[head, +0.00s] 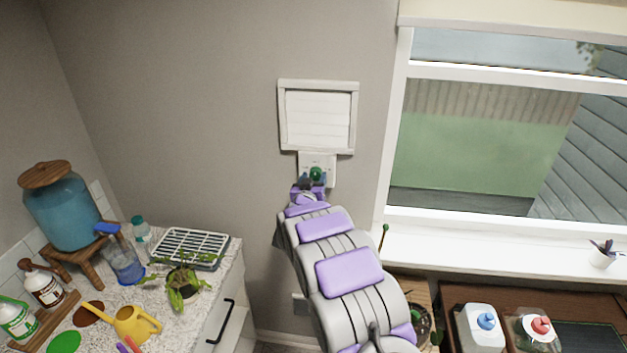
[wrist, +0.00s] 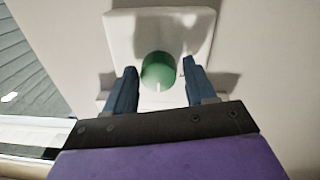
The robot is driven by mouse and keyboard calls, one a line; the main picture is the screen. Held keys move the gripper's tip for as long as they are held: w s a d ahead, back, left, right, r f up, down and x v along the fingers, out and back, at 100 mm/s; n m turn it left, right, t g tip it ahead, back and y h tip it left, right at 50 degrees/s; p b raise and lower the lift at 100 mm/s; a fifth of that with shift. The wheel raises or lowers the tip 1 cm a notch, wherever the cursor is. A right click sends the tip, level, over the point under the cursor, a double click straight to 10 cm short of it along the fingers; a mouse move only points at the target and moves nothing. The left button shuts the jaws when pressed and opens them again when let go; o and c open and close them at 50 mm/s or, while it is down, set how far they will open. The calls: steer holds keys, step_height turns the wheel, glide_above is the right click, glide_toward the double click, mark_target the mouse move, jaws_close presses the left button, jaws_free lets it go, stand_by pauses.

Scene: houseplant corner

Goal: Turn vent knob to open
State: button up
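The vent knob (wrist: 158,70) is a round green knob with a white pointer line, on a white wall plate (wrist: 190,32). In the wrist view the pointer line is toward the bottom of the picture. The knob (head: 316,174) also shows in the head view, below the white slatted vent (head: 318,118), whose slats look flat and shut. My gripper (wrist: 157,78) is open, with one dark finger on each side of the knob. Gaps show between the fingers and the knob. In the head view my gripper (head: 308,185) is at the plate and partly hides it.
A window with a white sill (head: 480,262) is to the right. A counter (head: 215,275) at the left holds a blue water dispenser (head: 62,208), a drying rack (head: 190,246), a potted plant (head: 182,282) and a yellow watering can (head: 136,322). The wall around the plate is clear.

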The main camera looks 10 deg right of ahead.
steer(key=c, duration=0.8)
steer(key=m+b, duration=0.2)
steer(key=m, duration=0.2)
steer(key=m+b, duration=0.2)
steer(key=shift+m, duration=0.3)
steer(key=m+b, duration=0.3)
steer(key=m, duration=0.1)
steer(key=shift+b, duration=0.35)
steer(key=shift+m+y+b, duration=0.4)
steer(key=shift+m+b, duration=0.7)
steer(key=shift+m, duration=0.4)
